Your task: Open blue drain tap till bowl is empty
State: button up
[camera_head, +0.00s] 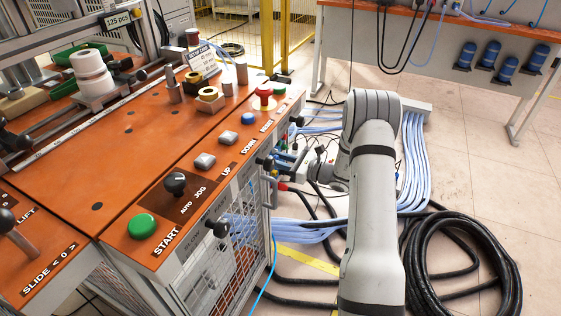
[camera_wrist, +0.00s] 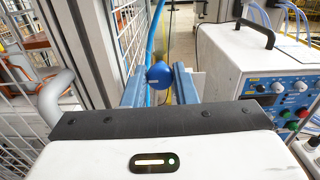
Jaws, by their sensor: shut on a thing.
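The blue drain tap shows as a round blue knob (camera_wrist: 159,75) in the middle of the wrist view. My gripper (camera_wrist: 159,88) has its two blue fingers on either side of the knob and is shut on it. A thin brownish stem rises behind the knob. In the head view my gripper (camera_head: 284,161) is at the right side of the orange bench, low by its front panel, and the tap is too small to make out there. I cannot make out the bowl or its water level in either view.
The orange bench (camera_head: 110,190) with its buttons fills the left. A white control box (camera_wrist: 262,75) with knobs stands right of the gripper in the wrist view. A mesh guard (camera_wrist: 75,40) and grey pipe (camera_wrist: 55,95) are at left. Black hoses (camera_head: 465,265) lie on the floor.

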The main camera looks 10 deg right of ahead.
jog(key=o, duration=1)
jog(key=shift+c, duration=0.2)
jog(key=shift+d, duration=0.1)
jog(key=p+v, duration=0.1)
jog(key=v, duration=0.6)
jog(key=shift+s+d, duration=0.25)
jog(key=shift+d, duration=0.05)
